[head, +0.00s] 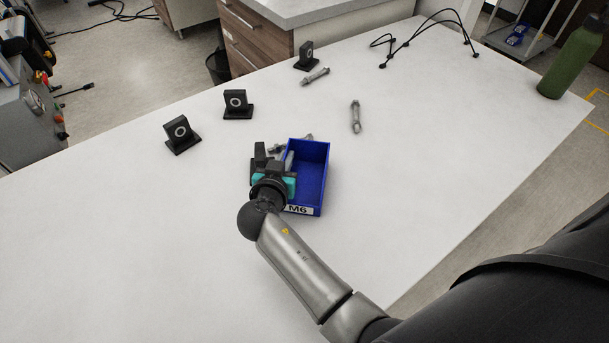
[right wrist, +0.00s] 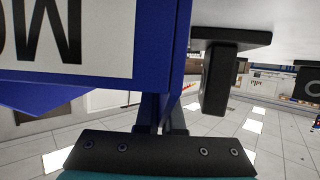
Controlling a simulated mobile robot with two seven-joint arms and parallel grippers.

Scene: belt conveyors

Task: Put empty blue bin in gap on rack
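The blue bin (head: 312,170) is on the white table, with a white label reading M6 on its near end. Its visible inside looks empty, though my gripper hides part of the left side. My right gripper (head: 284,168) is at the bin's left wall. In the right wrist view, its fingers (right wrist: 162,118) are close together around the blue bin's wall (right wrist: 172,50), and the label looks upside down. I cannot tell whether the bin is raised. My left gripper does not show. I cannot make out the task's rack with certainty.
Black blocks on flat bases stand left of the bin (head: 236,104) (head: 181,134) and behind it (head: 306,56); another is beside the gripper (head: 260,156). Bolts (head: 355,117) (head: 315,76) lie beyond. A green bottle (head: 574,62) stands far right. A metal-framed stand (head: 530,48) holds blue items.

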